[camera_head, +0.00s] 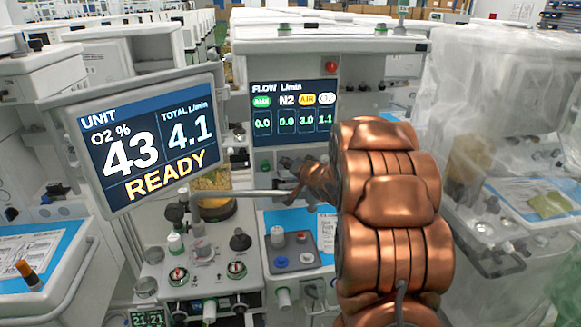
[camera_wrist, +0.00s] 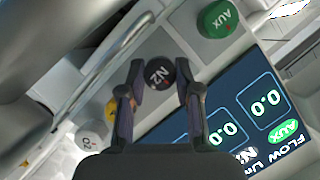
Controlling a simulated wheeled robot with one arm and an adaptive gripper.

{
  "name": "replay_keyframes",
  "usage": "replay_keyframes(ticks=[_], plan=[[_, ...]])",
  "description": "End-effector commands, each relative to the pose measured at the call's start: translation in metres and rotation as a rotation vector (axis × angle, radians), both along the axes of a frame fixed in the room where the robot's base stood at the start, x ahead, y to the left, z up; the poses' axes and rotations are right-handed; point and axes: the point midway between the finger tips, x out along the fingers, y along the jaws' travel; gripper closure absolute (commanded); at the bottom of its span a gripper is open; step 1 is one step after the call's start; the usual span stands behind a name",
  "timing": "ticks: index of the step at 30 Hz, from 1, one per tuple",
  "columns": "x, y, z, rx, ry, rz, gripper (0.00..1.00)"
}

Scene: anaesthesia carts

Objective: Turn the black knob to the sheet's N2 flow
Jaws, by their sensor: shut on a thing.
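The black knob marked N2 (camera_wrist: 159,72) sits between the two fingers of my gripper (camera_wrist: 160,80) in the wrist view, and the gripper is shut on it. In the head view my gripper (camera_head: 291,166) is just below the flow display (camera_head: 293,110), and the knob is hidden there. The display reads AUX 0.0, N2 0.0, AIR 3.0 and O2 1.1. The large tilted screen (camera_head: 148,140) reads O2 43 %, total 4.1 L/min, READY. A white printed sheet (camera_head: 326,235) lies on the blue work surface, partly hidden by my arm; its text is too small to read.
A green AUX knob (camera_wrist: 217,20), a yellow knob (camera_wrist: 112,108) and a white O2 knob (camera_wrist: 90,136) flank the black one. A metal rail (camera_wrist: 110,52) runs close by. A plastic-covered cart (camera_head: 490,130) stands to the right.

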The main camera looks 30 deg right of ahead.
Motion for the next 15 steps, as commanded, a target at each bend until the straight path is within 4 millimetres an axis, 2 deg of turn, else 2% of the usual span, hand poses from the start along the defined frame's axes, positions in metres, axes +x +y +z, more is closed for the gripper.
replay_keyframes(ticks=[15], plan=[[0.0015, 0.0031, -0.0039, -0.394, 0.163, 0.0, 1.0]])
